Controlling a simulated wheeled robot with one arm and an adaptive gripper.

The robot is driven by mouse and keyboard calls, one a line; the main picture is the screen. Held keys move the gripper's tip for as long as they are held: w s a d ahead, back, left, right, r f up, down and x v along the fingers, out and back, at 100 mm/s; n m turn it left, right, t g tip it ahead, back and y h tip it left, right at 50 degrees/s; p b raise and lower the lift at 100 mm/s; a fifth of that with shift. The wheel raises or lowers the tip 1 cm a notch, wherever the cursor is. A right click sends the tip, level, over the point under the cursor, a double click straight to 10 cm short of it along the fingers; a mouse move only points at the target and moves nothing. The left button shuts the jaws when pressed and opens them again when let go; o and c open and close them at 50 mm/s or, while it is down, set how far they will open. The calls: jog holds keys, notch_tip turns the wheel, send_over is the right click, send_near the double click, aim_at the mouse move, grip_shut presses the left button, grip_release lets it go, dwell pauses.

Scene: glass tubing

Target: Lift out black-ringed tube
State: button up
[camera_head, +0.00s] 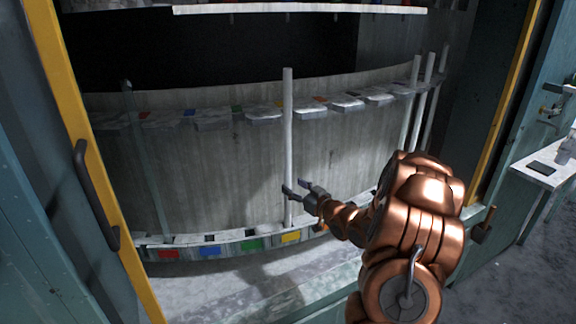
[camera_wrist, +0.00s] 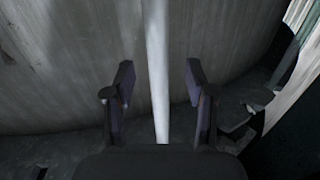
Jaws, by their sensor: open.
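A pale upright tube (camera_head: 288,120) stands in the middle of the curved rack, its foot in the lower rail near the yellow tile. My gripper (camera_head: 294,187) is open at the lower part of this tube. In the wrist view the tube (camera_wrist: 157,50) runs between the two open fingers (camera_wrist: 160,80), with a gap on each side. I cannot make out a black ring on it. A thin greenish glass tube (camera_head: 134,150) with a darker top stands at the left. Several more tubes (camera_head: 413,100) stand close together at the right.
The lower rail (camera_head: 218,248) carries red, blue, green and yellow tiles. An upper rail (camera_head: 345,103) has pale blocks. A yellow-edged door frame (camera_head: 85,130) with a dark handle (camera_head: 93,195) bounds the left. A side table (camera_head: 545,165) stands outside at the right.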

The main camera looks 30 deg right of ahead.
aim_at(290, 183)
jog(key=shift+w+a+r+p, duration=0.15)
jog(key=shift+w+p, duration=0.55)
jog(key=shift+w, duration=1.35)
grip_shut()
